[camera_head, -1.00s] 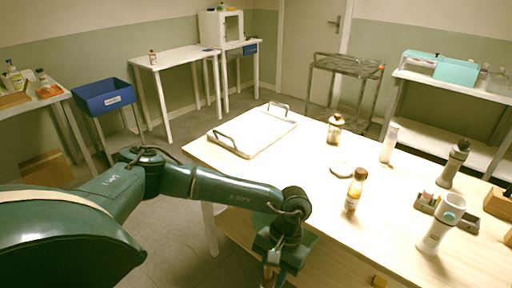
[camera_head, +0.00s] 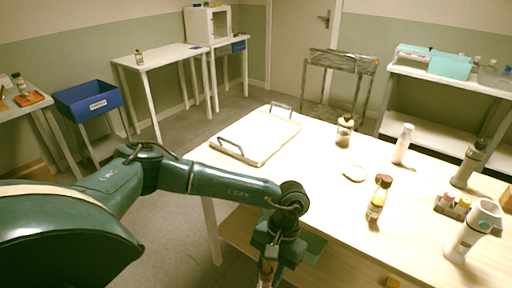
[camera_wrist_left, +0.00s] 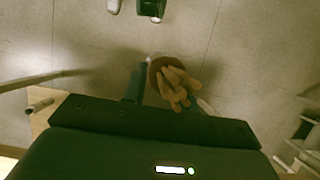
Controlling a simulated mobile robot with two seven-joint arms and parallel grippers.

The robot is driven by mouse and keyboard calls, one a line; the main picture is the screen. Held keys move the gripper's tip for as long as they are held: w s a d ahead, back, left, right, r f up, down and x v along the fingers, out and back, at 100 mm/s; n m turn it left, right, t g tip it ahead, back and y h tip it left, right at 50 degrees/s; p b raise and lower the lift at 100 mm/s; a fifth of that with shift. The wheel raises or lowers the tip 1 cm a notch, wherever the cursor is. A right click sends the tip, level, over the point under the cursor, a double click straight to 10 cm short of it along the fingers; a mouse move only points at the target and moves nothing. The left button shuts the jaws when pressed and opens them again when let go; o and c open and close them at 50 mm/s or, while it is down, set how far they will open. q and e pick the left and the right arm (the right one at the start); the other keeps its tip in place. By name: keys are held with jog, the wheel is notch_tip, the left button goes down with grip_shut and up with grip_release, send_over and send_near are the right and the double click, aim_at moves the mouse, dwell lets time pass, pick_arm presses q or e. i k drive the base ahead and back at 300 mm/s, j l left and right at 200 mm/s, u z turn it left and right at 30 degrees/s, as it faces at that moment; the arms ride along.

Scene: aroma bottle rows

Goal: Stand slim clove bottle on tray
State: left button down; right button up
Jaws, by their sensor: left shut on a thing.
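The tray (camera_head: 262,136), pale with two grey handles, lies flat and empty on the far left part of the wooden table. My left gripper (camera_head: 268,270) is low at the bottom of the head view, beside the table's near left edge and well short of the tray. In the left wrist view the gripper (camera_wrist_left: 163,88) is shut on a brown-topped thing (camera_wrist_left: 157,68) with tan clove-like pieces on top, seemingly the slim clove bottle. Its body is mostly hidden. My right gripper is not in view.
On the table (camera_head: 320,185) stand an amber bottle (camera_head: 377,203), a dark-capped bottle (camera_head: 344,132), a white bottle (camera_head: 402,145), a grey bottle (camera_head: 467,165) and a white holder (camera_head: 470,232). A pale disc (camera_head: 353,173) lies mid-table. The table is clear around the tray's right side.

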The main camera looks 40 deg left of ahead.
aim_at(258, 135)
jog(key=j+z, duration=0.1)
jog(key=j, duration=0.35)
jog(key=j+z, duration=0.1)
jog(key=j, duration=0.85)
jog(key=k+j+z, duration=0.15)
jog(key=j, duration=0.35)
jog(key=j+z, duration=0.1)
jog(key=j, duration=0.35)
jog(key=k+j+z, duration=0.1)
jog(key=j, duration=0.35)
jog(key=k+j+z, duration=0.1)
jog(key=j, duration=0.4)
jog(key=k+j, duration=0.1)
jog(key=j, duration=0.35)
jog(key=z, duration=0.05)
